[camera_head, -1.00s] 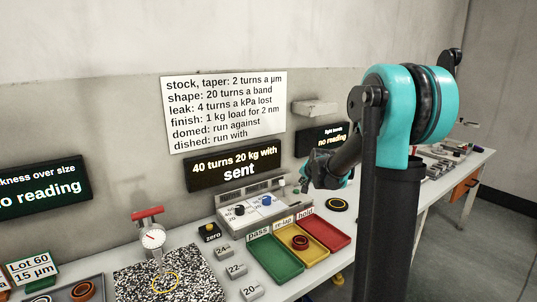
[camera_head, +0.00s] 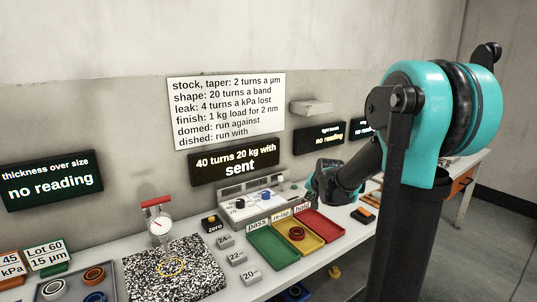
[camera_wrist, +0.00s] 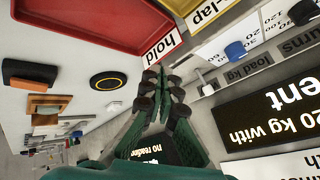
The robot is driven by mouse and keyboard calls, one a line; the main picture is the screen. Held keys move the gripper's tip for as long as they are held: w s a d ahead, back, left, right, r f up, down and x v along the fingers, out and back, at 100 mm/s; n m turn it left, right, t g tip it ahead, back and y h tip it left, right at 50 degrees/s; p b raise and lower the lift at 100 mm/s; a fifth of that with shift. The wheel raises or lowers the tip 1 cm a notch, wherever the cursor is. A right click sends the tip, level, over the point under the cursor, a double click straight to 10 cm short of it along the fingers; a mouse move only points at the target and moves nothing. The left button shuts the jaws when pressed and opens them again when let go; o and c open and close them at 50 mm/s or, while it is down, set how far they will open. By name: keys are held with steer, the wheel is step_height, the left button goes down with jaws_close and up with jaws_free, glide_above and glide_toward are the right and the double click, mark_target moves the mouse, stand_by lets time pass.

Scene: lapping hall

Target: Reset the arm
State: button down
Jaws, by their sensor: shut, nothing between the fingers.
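My gripper (camera_wrist: 162,90) shows in the wrist view with its dark green fingers close together and nothing between them. In the head view my gripper (camera_head: 322,190) is above the bench, behind the red hold tray (camera_head: 318,226) and to the right of the control panel (camera_head: 250,205). My teal arm is bent, with its shoulder at the right of the head view. The gripper touches nothing that I can see.
The yellow re-lap tray (camera_head: 312,247) holds a brown ring (camera_head: 296,233). The green pass tray (camera_head: 275,252) looks empty. A dial gauge (camera_head: 160,226) stands on a speckled plate (camera_head: 200,262). A dark sign (camera_head: 236,162) reads "40 turns 20 kg with sent".

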steer(key=s+d+f+n+g, duration=0.1)
steer(key=s+f+n, duration=0.1)
steer(key=s, duration=0.8)
steer(key=s+d+f+n+g, duration=0.1)
steer(key=s+f, duration=0.4)
steer(key=s, duration=0.6)
steer(key=s+d+f+n+g+h, duration=0.1)
steer(key=s+f, duration=0.3)
steer(key=s, duration=0.6)
steer(key=shift+s+n+g, duration=0.15)
steer(key=shift+n+g, duration=0.25)
steer(key=shift+n, duration=0.4)
